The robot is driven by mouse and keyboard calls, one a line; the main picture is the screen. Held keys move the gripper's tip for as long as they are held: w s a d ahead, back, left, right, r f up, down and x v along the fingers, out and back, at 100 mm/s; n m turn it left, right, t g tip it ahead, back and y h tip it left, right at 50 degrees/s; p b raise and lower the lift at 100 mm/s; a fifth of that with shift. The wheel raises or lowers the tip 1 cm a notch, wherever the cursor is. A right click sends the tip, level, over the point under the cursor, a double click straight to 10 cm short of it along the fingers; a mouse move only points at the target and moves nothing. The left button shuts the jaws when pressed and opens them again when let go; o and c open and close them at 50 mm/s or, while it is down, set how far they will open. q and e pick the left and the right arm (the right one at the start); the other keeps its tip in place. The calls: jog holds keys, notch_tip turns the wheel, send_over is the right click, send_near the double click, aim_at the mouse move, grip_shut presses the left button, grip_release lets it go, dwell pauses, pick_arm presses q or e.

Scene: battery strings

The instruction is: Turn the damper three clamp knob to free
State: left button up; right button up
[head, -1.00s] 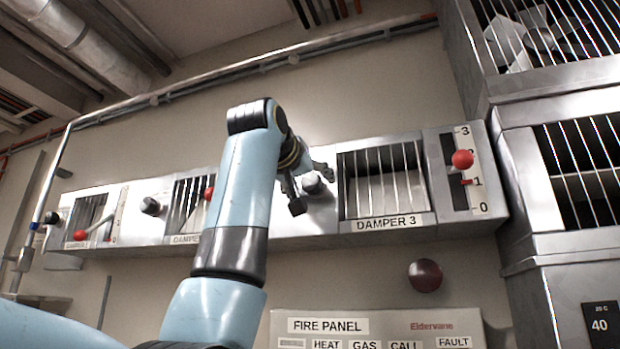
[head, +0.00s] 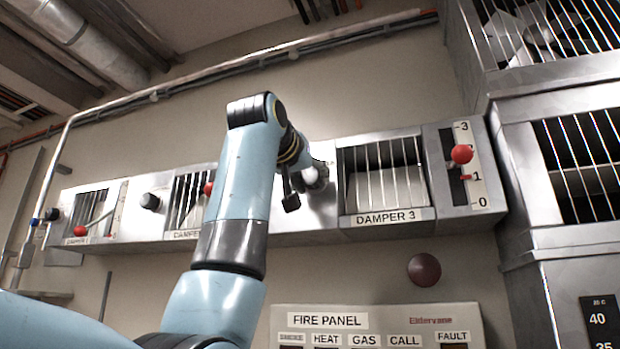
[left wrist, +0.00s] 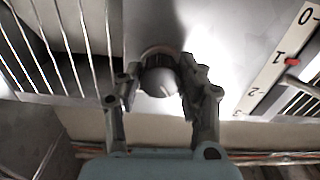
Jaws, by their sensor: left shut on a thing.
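The damper three clamp knob (left wrist: 158,80) is a round grey knob with a pale line on its face. In the left wrist view it sits between the fingers of my left gripper (left wrist: 160,92), which is shut on it. In the head view my left gripper (head: 302,185) is at the knob, just left of the barred damper 3 window (head: 383,175), and mostly covers it. The damper 3 lever has a red ball (head: 462,154) between the 1 and 3 marks of its scale (head: 472,165). My right gripper is not in view.
Dampers 1 and 2 are to the left on the same wall unit, with a dark knob (head: 150,202) between them. A fire panel (head: 380,322) and a dark red dome (head: 424,270) are below. A metal cabinet (head: 560,255) stands at the right.

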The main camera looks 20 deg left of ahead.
pick_arm(q)
jog(key=m+b, duration=0.1)
jog(key=m, duration=0.3)
jog(key=m+b, duration=0.1)
jog(key=m, duration=0.3)
jog(key=shift+m, duration=0.4)
jog(key=m+b, duration=0.2)
jog(key=m, duration=0.3)
jog(key=shift+m+b, duration=0.45)
jog(key=shift+m, duration=1.15)
jog(key=o, duration=1.1)
jog(key=shift+o, duration=0.2)
